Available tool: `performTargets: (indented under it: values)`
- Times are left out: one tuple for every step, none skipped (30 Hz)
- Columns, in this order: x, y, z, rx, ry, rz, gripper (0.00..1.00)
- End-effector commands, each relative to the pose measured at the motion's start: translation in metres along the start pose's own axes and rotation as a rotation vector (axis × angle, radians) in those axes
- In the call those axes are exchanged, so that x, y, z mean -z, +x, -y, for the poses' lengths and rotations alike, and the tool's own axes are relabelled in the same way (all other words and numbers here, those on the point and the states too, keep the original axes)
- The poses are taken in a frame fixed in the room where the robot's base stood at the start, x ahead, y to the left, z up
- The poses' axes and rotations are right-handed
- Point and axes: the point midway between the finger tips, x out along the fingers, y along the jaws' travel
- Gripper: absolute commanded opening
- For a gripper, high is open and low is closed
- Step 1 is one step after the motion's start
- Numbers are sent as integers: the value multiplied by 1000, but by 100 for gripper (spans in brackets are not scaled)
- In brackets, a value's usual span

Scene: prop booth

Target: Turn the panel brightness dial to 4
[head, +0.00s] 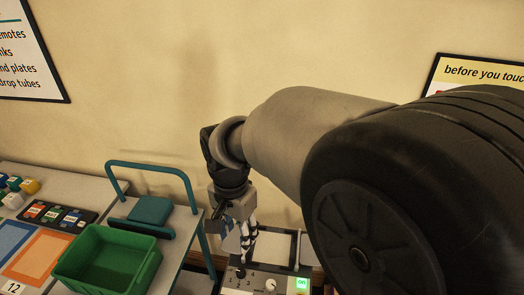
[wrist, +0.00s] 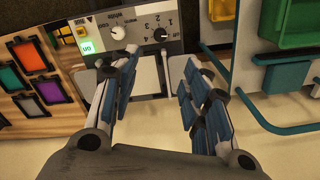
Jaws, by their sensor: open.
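The control panel (wrist: 142,30) shows at the top of the wrist view, turned in the picture. A black dial (wrist: 160,35) on it has the numbers 1 to 4 and "off" printed around it. The dial's pointer is too small to read surely. My gripper (wrist: 160,60) is open and empty, its two blue-padded fingers apart on either side below the dial, not visibly touching it. In the head view the panel (head: 262,281) is at the bottom edge, and my gripper (head: 240,245) points down over it, partly hiding the dial.
A second knob (wrist: 118,33) and a lit green "on" switch (wrist: 86,46) share the panel. A board with coloured squares (wrist: 38,75) lies beside it. A green bin (head: 108,259) and a teal-railed cart (head: 152,168) stand left of my arm. The wall is behind.

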Motion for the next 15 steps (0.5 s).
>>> performTargets:
  values:
    - [-1,4,2,-5,3,3,43]
    - [-2,6,3,-6,5,3,43]
    - [-2,9,3,-7,7,4,43]
    - [-2,12,3,-7,8,4,43]
    - [-2,16,3,-8,8,4,43]
    - [-2,22,3,-7,8,4,43]
    - [-2,27,2,-8,7,5,43]
    - [-2,33,2,-9,7,5,43]
    - [-2,42,2,-9,7,5,43]
    - [-2,48,2,-9,7,5,43]
    - [-2,55,2,-9,7,5,43]
    - [-2,64,2,-9,7,5,43]
    - [-2,71,2,-9,7,5,43]
    - [-2,78,1,-10,7,6,43]
    - [-2,86,2,-8,7,5,43]
